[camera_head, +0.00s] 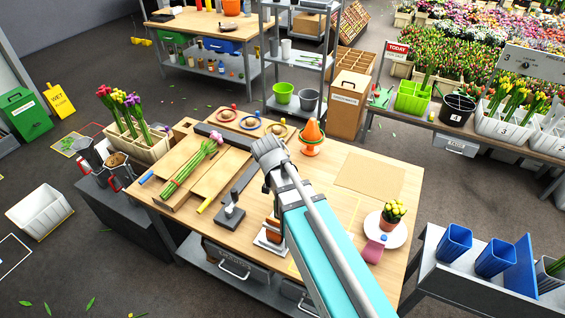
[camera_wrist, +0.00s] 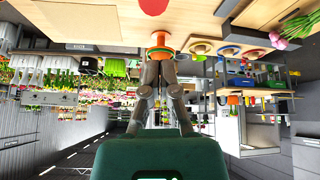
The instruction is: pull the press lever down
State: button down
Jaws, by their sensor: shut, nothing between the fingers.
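My gripper (camera_head: 266,150) is above the wooden workbench (camera_head: 385,180), with its fingers together and empty. In the wrist view, which looks upside down, the closed fingertips (camera_wrist: 160,58) appear in front of the orange cone (camera_wrist: 158,42). A small device with a dark upright handle (camera_head: 232,212) stands left of my arm. Another device with a pale base and a brown part (camera_head: 270,232) is partly hidden by my arm. I cannot tell which one carries the press lever. A red rounded shape (camera_wrist: 153,5) is cut off at the wrist view's top edge; what it belongs to is unclear.
Tulips (camera_head: 195,165) lie on a board at the bench's left. The orange cone (camera_head: 313,132) stands behind my gripper. Round coloured rings (camera_head: 250,122) lie along the back. A plant pot (camera_head: 390,220) stands on a plate at the right. The bench's right middle is mostly clear.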

jog(key=shift+s+a+f+p+v, duration=0.15)
jog(key=shift+p+v, duration=0.35)
jog(key=shift+v, duration=0.45)
jog(key=shift+s+a+f+p+v, duration=0.15)
jog(key=shift+p+v, duration=0.35)
jog(key=shift+v, duration=0.4)
jog(key=shift+d, duration=0.1)
jog(key=s+d+f+n+g+y+b, duration=0.2)
jog(key=s+d+f+n+g+b, duration=0.2)
jog(key=s+d+f+b, duration=0.7)
notch_tip(320, 180, down, 3)
jog(key=shift+d+r+g+y, duration=0.1)
jog(key=shift+d+g+y, duration=0.2)
jog(key=shift+d+g, duration=0.7)
